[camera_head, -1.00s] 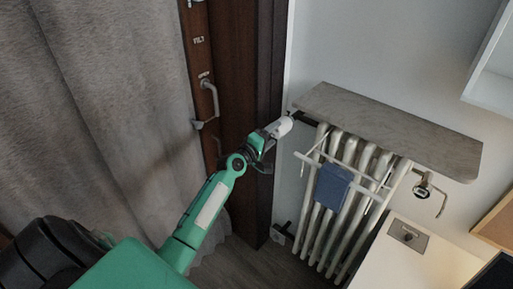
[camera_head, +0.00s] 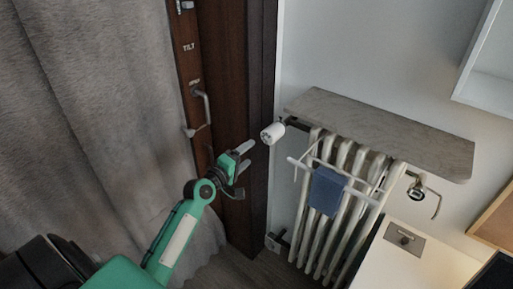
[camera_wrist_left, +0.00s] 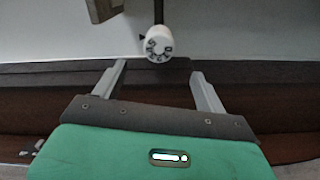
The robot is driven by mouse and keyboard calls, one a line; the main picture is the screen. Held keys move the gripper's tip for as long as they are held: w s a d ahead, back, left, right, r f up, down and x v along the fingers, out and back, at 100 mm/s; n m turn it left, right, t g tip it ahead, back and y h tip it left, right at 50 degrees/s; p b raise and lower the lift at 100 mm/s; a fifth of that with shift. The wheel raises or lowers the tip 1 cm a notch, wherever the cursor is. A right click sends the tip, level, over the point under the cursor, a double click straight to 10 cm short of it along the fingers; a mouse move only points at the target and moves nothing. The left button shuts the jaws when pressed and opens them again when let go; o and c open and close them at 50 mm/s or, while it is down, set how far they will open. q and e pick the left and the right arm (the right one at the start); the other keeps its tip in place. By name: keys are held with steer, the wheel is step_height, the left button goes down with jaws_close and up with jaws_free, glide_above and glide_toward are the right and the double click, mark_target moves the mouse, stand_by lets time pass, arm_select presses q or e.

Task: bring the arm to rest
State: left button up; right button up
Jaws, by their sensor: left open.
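My left gripper (camera_head: 243,154) is open and empty at the end of my green arm, in front of the dark wooden frame. In the left wrist view its two grey fingers (camera_wrist_left: 158,92) stand wide apart. A white radiator knob (camera_head: 272,133) sits just beyond the fingertips, apart from them. The knob also shows in the left wrist view (camera_wrist_left: 158,43), with dark markings on its face. My right gripper is not in view.
A white radiator (camera_head: 336,172) with a blue cloth (camera_head: 327,191) on a rack stands right of the knob, under a grey stone shelf (camera_head: 385,133). A metal handle (camera_head: 202,110) is on the wooden frame. A grey curtain (camera_head: 90,110) fills the left.

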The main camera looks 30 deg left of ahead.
arm_select(q)
steer(key=s+d+f+m+g+y, duration=0.1)
steer(key=s+f+g, duration=0.1)
steer(key=f, duration=0.9)
steer(key=s+d+f+m+g, duration=0.1)
steer(key=s+f+m+g, duration=0.15)
steer(key=f, duration=0.85)
steer(key=s+d+f+m+g+y, duration=0.1)
steer(key=s+f+g, duration=0.15)
steer(key=f, duration=0.85)
steer(key=s+d+f+m+g, duration=0.3)
steer(key=s+f+m+g, duration=0.1)
steer(key=s+f, duration=1.25)
steer(key=s+d+f+m+g, duration=0.2)
steer(key=s+f, duration=0.3)
steer(key=s, duration=0.5)
steer(key=s+d+f+m+g, duration=0.2)
steer(key=s+f, duration=0.3)
steer(key=s, duration=0.5)
steer(key=s+d+f+m+g, duration=0.1)
steer(key=s+f+m, duration=0.3)
steer(key=s, duration=0.6)
step_height(320, 180, down, 2)
steer(key=shift+s+d+g+y, duration=0.2)
steer(key=shift+d+g+y, duration=0.15)
steer(key=shift+d, duration=0.3)
